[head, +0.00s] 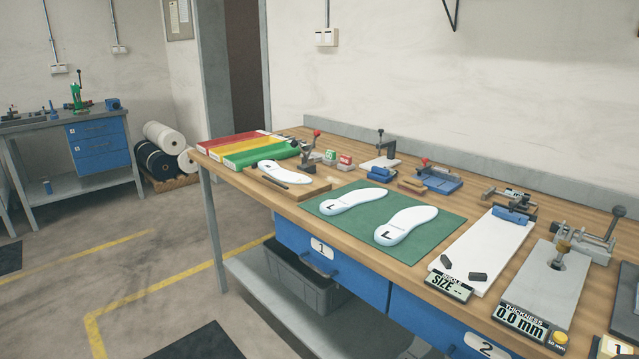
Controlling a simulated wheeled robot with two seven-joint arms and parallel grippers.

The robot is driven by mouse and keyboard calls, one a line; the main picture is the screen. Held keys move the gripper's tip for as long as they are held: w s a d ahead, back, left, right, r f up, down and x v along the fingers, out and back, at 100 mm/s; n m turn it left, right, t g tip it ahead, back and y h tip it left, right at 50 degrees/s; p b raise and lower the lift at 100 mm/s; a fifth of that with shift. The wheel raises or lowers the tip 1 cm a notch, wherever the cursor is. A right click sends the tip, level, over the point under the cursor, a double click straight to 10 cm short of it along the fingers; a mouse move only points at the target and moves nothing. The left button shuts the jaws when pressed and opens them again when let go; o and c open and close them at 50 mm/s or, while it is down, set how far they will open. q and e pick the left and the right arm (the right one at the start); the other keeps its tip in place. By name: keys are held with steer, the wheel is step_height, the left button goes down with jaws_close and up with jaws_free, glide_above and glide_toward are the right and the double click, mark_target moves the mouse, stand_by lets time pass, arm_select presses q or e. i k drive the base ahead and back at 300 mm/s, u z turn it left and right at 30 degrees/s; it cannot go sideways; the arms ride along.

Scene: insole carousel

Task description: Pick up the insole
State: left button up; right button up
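Two white insoles lie flat and apart on the green mat (452,222) on the workbench. The left insole (352,200) and the right insole (407,225) each carry a black L at the heel. A third white insole (284,172) lies on a wooden board (300,191) farther left, under or beside a small clamp. Neither of my grippers shows in the head view.
The wooden workbench (262,203) also holds red, yellow and green trays (255,156), a white size board (490,245) and a grey thickness gauge (547,284). Clamps stand along the back. A grey bin (300,285) sits below. The floor in front is mostly clear.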

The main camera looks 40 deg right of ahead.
mark_target(329, 206)
steer(key=i, duration=3.2)
steer(key=z, duration=3.8)
